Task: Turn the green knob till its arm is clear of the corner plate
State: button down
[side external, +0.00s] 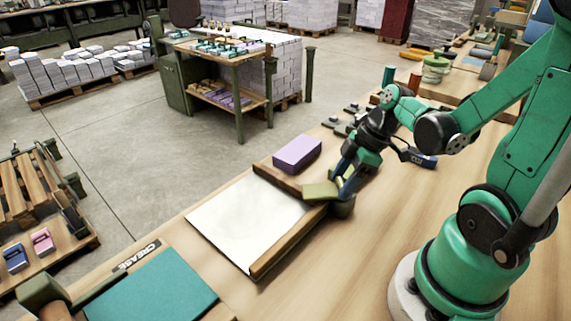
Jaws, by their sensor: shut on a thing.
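My gripper (346,184) is at the wooden corner of the paper tray, its fingers shut on the green knob (345,186), which shows only partly between them. An olive-green flat plate (319,191), which looks like the corner plate, lies over the tray's corner just left of the fingers. A dark green round base (343,209) shows below the fingers. The knob's arm is hidden or too small to make out, so I cannot tell whether it overlaps the plate.
White paper (245,222) lies between wooden rails (288,242). A purple block (297,153) sits behind the rail. A teal mat (152,288) and a sign reading CREASE (137,256) are at front left. A blue tool (420,158) lies right of my wrist.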

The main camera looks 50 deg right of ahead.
jog(key=shift+n, duration=0.3)
jog(key=n+g+y, duration=0.1)
jog(key=n, duration=0.2)
jog(key=shift+w+n, duration=0.1)
jog(key=shift+n, duration=0.2)
jog(key=n+g, duration=0.2)
jog(key=n, duration=0.2)
jog(key=shift+n, duration=0.3)
jog(key=n+g, duration=0.1)
jog(key=n, duration=0.3)
jog(key=shift+w+g, duration=0.15)
jog(key=shift+g, duration=0.25)
jog(key=n+g+h, duration=0.1)
jog(key=n, duration=0.4)
jog(key=shift+g, duration=0.4)
jog(key=shift+c, duration=1)
grip_release()
